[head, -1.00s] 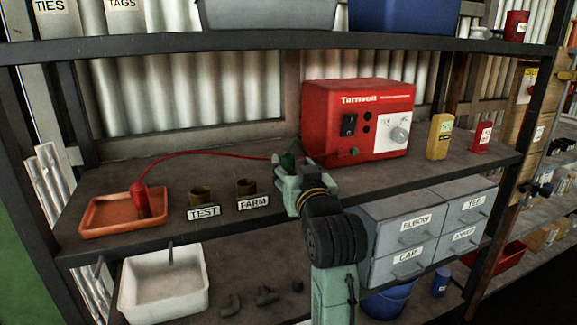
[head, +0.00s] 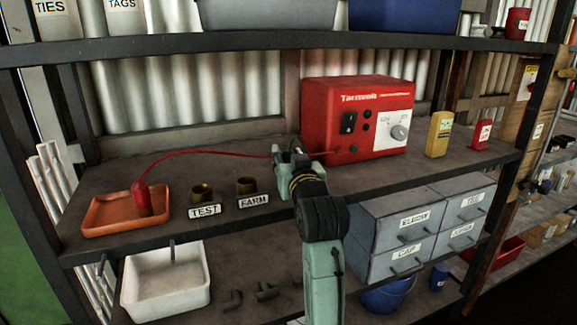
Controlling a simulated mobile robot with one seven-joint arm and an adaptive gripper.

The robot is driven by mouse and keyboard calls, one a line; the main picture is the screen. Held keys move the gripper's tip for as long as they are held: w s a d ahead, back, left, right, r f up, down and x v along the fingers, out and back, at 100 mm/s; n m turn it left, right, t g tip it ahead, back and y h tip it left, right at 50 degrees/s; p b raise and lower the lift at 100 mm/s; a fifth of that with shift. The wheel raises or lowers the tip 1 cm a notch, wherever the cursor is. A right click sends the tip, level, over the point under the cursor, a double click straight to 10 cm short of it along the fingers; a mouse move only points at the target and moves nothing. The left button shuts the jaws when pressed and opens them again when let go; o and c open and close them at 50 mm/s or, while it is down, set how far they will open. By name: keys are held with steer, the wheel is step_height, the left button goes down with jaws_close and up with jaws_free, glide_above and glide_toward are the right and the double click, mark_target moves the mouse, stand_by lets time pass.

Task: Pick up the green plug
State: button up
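My gripper (head: 286,152) is over the middle shelf, just left of the red Turnwell box (head: 358,118). It points away from the camera, and its pale green fingers are seen from behind. A small dark green patch, likely part of the green plug (head: 291,146), shows at the fingertips. The fingers hide most of it, so I cannot tell whether they touch it or are closed on it. A red plug (head: 143,198) stands in the orange tray (head: 99,222) at the left. Its red cable (head: 200,153) runs along the shelf, passing behind my gripper towards the box.
Two brown sockets, labelled TEST (head: 204,212) and FARM (head: 253,201), stand left of my gripper. Grey drawers (head: 385,227) are below right. A yellow box (head: 438,134) and a small red box (head: 481,133) stand at the right. The upper shelf edge (head: 250,42) runs overhead.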

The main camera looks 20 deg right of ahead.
jaws_close()
steer(key=shift+r, duration=0.1)
stand_by(0.3)
